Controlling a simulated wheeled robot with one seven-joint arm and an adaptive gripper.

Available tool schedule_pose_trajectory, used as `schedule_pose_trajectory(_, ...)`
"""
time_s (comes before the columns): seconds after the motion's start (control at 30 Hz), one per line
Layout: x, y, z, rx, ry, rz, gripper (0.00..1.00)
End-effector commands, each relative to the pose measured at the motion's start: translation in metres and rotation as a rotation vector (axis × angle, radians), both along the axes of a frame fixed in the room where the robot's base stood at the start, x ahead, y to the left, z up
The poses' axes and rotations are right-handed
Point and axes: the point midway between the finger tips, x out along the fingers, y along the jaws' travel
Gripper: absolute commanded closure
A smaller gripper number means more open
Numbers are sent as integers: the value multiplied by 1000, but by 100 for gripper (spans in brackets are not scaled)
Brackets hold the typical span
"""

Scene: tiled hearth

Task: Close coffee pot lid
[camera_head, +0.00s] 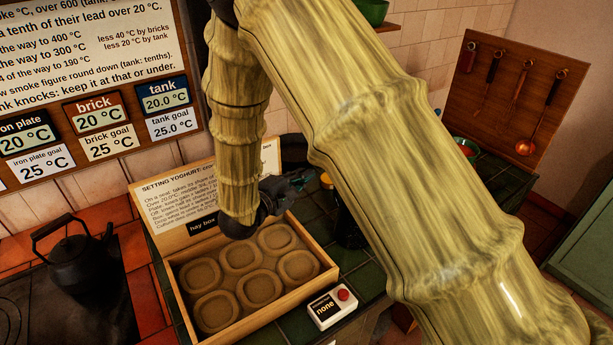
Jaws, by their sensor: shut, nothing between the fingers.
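My arm's bamboo-like links cross the picture from top to lower right. My gripper (289,188) is small and dark, above the back right of a wooden box; its fingers are shut and hold nothing. A dark vessel (346,228) stands just right of the box, mostly hidden behind my arm, with a small orange part (326,180) near its top. My gripper is to the left of it, apart as far as I see. I cannot tell whether this is the coffee pot or how its lid stands. A black kettle (82,268) with a raised handle sits at the left.
The open wooden hay box (320,277) holds several round hollows and has an upright text panel (190,190). A small white unit (331,306) with a red button stands at its front right. Utensils hang on a wooden board (514,95). Dark green tiles (365,280) cover the surface.

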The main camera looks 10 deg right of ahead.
Motion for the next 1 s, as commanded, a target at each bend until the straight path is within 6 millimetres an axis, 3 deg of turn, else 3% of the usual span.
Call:
schedule_pose_trajectory(0.5, 44, -54, -11, 1, -2, 0, 100)
schedule_pose_trajectory(1.0, 55, -67, -9, 1, 0, 2, 100)
